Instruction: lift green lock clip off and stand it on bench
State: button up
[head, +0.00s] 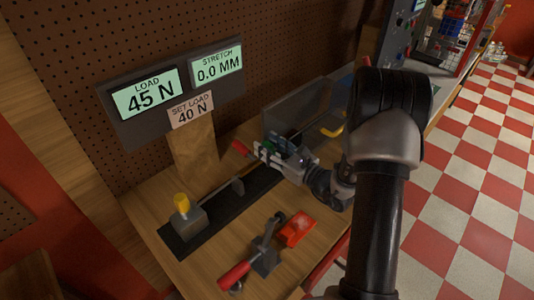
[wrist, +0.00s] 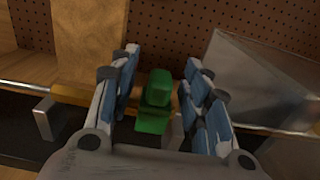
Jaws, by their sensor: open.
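The green lock clip (wrist: 155,103) shows in the wrist view between the two fingers of my gripper (wrist: 160,88). It looks upright, in front of a brown horizontal bar. The fingers stand apart on either side of it, with gaps visible, so my gripper is open. In the head view my gripper (head: 262,152) reaches over the dark rail on the bench, and the clip is mostly hidden behind it. The wooden bench (head: 185,270) has bare surface at its front left.
A red-handled toggle clamp (head: 262,258) and a red block (head: 297,229) lie on the bench in front. A block with a yellow knob (head: 187,217) sits at the rail's left end. A grey angled guard (wrist: 262,80) stands right of my gripper. A display panel reads load 45 N.

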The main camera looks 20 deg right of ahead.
jog(key=shift+w+a, duration=0.15)
jog(key=shift+w, duration=0.35)
jog(key=shift+c, duration=0.5)
grip_shut()
